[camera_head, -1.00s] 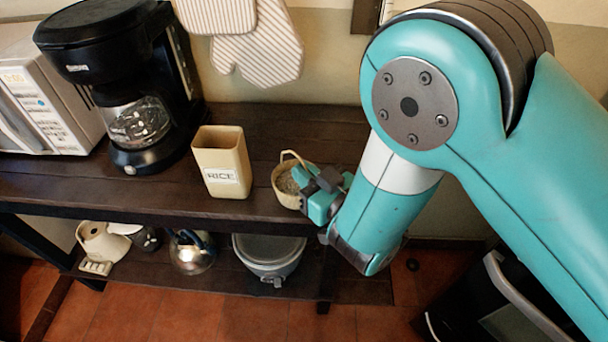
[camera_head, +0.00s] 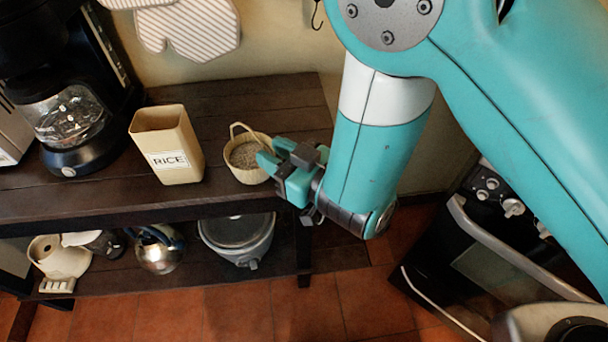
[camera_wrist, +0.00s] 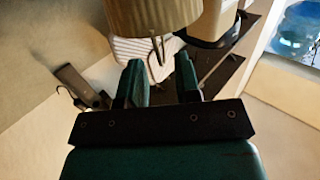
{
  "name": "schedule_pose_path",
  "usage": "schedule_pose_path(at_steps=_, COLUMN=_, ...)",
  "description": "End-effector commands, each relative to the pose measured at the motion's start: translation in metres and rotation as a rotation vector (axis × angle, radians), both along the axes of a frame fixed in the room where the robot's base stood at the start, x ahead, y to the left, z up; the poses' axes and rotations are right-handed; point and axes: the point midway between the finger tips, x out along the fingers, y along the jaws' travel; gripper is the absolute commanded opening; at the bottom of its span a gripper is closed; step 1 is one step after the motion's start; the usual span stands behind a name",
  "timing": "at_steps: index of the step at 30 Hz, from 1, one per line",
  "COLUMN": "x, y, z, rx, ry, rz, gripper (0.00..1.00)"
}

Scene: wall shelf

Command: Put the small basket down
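The small basket (camera_head: 243,172) is cream, holds something grainy and has a thin arched handle. In the head view it appears upright on the shelf top, near the front edge. My gripper (camera_head: 270,166) is at its right side, overlapping its right rim. In the wrist view the basket (camera_wrist: 150,16) is at the top, beyond the fingertips, with its thin handle near the gap. My gripper's (camera_wrist: 162,75) green fingers stand apart there, with a clear gap and nothing visibly clamped. Whether a finger touches the basket I cannot tell.
A rice canister (camera_head: 168,145) stands left of the basket, and a coffee maker (camera_head: 75,120) farther left. Oven mitts (camera_head: 190,25) hang behind. The shelf top (camera_head: 285,100) is clear behind the basket. A lidded pot (camera_head: 238,238) and kettle (camera_head: 160,250) sit below. A black oven (camera_head: 480,255) is at right.

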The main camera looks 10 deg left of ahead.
Motion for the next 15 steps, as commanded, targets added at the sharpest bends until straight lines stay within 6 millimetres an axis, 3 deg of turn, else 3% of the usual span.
schedule_pose_path(at_steps=6, x=-0.025, y=-0.042, z=-0.002, rx=-0.002, ry=0.002, rz=-0.003, gripper=0.30)
schedule_pose_path(at_steps=15, x=-0.040, y=-0.066, z=0.003, rx=0.000, ry=0.001, rz=-0.002, gripper=0.30)
